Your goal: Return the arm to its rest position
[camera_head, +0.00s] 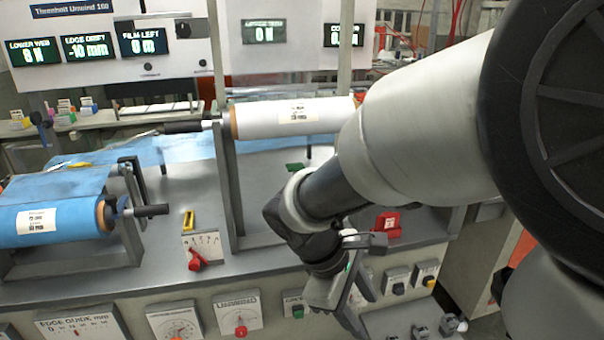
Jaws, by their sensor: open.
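My arm reaches in from the right side of the head view and bends down over the front of the machine. My gripper (347,312) points downward in front of the machine's front panel, near the small boxes with buttons. Its fingers are apart and I see nothing held between them. The lower tips are close to the bottom of the view, with a grey surface behind them.
A blue film roll (55,222) sits at the left. A white film roll (290,117) lies behind my arm on a grey upright stand (228,190). A red lever (197,260) and a red block (387,224) stand on the machine top. Displays line the back.

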